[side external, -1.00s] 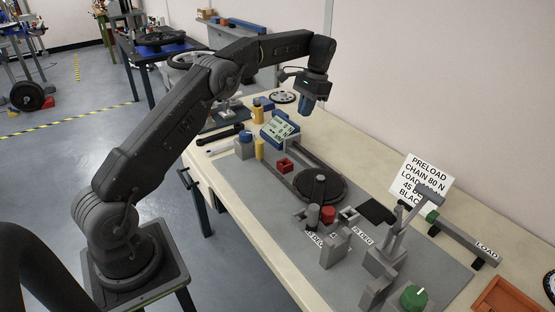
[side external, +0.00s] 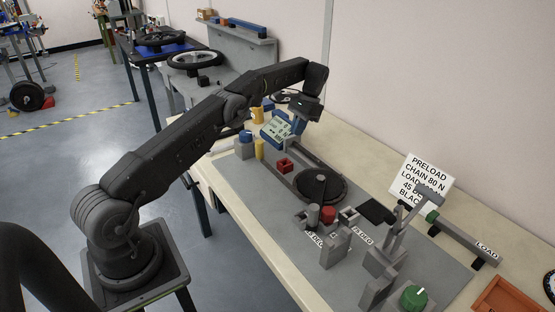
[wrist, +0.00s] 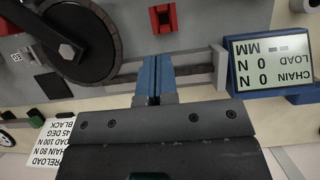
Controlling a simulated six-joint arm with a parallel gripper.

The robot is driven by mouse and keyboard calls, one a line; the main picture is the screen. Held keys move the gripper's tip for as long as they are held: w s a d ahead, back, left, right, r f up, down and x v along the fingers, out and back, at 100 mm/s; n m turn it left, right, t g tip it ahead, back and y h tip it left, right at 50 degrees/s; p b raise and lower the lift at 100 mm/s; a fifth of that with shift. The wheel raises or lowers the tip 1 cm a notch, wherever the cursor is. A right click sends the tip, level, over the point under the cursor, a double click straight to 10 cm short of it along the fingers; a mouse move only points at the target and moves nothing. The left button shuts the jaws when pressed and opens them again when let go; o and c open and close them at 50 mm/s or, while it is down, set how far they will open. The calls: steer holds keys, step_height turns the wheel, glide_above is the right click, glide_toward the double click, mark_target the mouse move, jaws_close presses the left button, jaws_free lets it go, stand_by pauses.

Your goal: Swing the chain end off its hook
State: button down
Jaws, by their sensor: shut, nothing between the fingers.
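My gripper (wrist: 157,66) has its two blue fingers together, with nothing between them. In the side view my gripper (side external: 297,125) is low over the far part of the fixture, beside the display. A dark round wheel (side external: 318,187) lies on the grey plate; it also shows at the upper left of the wrist view (wrist: 78,38), with a chain-like dark band round its rim. A grey strip (wrist: 194,72) runs from near the wheel behind my fingers to a grey block (wrist: 219,68). I cannot make out the chain end or its hook clearly.
A display (wrist: 269,61) reads chain 0 N and load 0 N. A red slotted block (side external: 285,165) sits on the plate (side external: 240,187). A preload sign (side external: 421,183), load bar (side external: 463,239) and green knob (side external: 413,297) are on the right.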

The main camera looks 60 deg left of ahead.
mark_target(281, 165)
steer(key=x, duration=0.9)
steer(key=shift+s+f, duration=0.25)
steer(key=shift+s, duration=1.85)
steer(key=shift+s, duration=0.1)
